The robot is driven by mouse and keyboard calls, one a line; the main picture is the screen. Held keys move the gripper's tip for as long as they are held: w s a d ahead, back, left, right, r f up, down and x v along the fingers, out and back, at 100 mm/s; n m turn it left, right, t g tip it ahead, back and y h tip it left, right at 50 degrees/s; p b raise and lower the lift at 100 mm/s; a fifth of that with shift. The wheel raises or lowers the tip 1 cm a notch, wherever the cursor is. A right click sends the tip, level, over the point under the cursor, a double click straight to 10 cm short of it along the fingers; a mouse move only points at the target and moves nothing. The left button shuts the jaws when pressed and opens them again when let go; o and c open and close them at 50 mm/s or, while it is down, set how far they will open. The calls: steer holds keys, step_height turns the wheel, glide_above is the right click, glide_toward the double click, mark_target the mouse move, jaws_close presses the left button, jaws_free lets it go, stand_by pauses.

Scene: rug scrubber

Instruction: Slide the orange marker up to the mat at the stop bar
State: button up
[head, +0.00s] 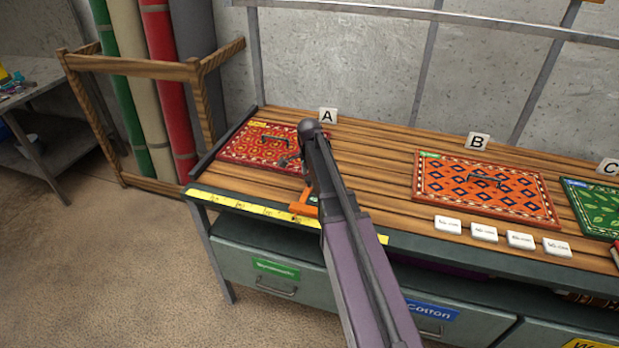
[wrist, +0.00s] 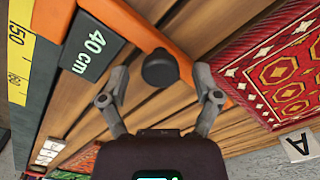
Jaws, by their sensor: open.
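The orange marker (head: 302,209) is at the front edge of the bench, to the right of the red mat's near corner and partly hidden by my arm. In the wrist view it is an orange bar (wrist: 205,78) with a black knob (wrist: 158,69) and a "40 cm" label (wrist: 94,52) beside it. The red mat (head: 240,148) lies at sign A by the dark stop bar (head: 222,146). The mat also shows in the wrist view (wrist: 280,75), close to the bar's end. My gripper (wrist: 161,74) is open, its fingers on either side of the knob; contact is unclear.
A yellow measuring tape (head: 230,201) runs along the bench's front edge. An orange mat (head: 460,202) lies at sign B, with several white tags (head: 484,232) in front. A green mat (head: 590,205) is farther right. A wooden rack (head: 135,68) stands left.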

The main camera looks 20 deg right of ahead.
steer(key=shift+s+d, duration=0.1)
steer(key=shift+d, duration=0.05)
steer(key=shift+s+d, duration=0.2)
steer(key=shift+d, duration=0.05)
step_height(320, 180, up, 14)
steer(key=p, duration=1.3)
steer(key=shift+p, duration=0.4)
steer(key=shift+f, duration=0.1)
steer(key=s+a+f+n+b, duration=0.1)
steer(key=s+a+n, duration=0.4)
steer(key=s+n, duration=0.3)
steer(key=s+a+f+n+b, duration=0.2)
steer(key=s+a+n, duration=0.3)
steer(key=s, duration=0.9)
steer(key=n, duration=0.3)
steer(key=shift+a, duration=0.3)
steer(key=shift+d, duration=0.1)
